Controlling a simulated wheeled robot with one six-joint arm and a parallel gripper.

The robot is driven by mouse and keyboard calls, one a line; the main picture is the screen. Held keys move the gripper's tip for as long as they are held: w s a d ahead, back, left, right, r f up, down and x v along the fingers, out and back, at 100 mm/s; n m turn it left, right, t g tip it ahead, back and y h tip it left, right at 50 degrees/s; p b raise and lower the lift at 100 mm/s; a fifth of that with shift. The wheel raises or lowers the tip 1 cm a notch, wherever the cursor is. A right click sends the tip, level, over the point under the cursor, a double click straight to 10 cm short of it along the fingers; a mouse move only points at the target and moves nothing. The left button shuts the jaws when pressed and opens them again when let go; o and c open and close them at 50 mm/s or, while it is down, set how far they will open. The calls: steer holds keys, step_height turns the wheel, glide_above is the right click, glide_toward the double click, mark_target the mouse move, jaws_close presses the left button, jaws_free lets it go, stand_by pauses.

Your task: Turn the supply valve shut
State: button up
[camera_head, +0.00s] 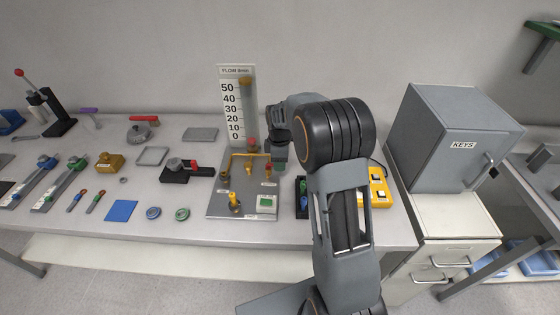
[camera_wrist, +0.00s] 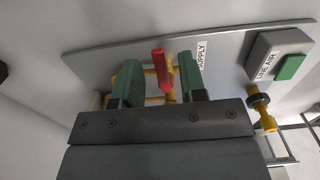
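The supply valve's red lever (camera_wrist: 162,70) shows in the wrist view beside the SUPPLY label (camera_wrist: 202,54), on yellow pipework. My gripper (camera_wrist: 160,82) has its two green-padded fingers on either side of the lever. Narrow gaps seem to show between lever and pads, so the fingers look open around it. In the head view my gripper (camera_head: 279,163) is over the right side of the grey valve panel (camera_head: 225,208), and my arm hides part of this area. I cannot make out the lever clearly there.
A FLOW gauge board (camera_head: 237,110) stands behind the panel. A box with a green button (camera_head: 265,203) is on the panel's front right. A yellow control box (camera_head: 380,188) sits right of my arm, and a grey KEYS cabinet (camera_head: 440,140) farther right. Several tools lie left.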

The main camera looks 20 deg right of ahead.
steer(key=shift+r, duration=0.15)
step_height(320, 180, up, 14)
steer(key=shift+f, duration=0.2)
stand_by(0.7)
steer(key=s+a+f+m+t, duration=0.1)
steer(key=s+a+m+t, duration=0.1)
steer(key=s+m, duration=0.4)
steer(key=s+a+f+m+t, duration=0.1)
steer(key=s+a+m, duration=0.2)
steer(key=s+m, duration=0.4)
steer(key=s, duration=0.9)
steer(key=shift+s+f+m+t, duration=0.3)
steer(key=shift+f+t, duration=0.1)
steer(key=shift+a, duration=0.1)
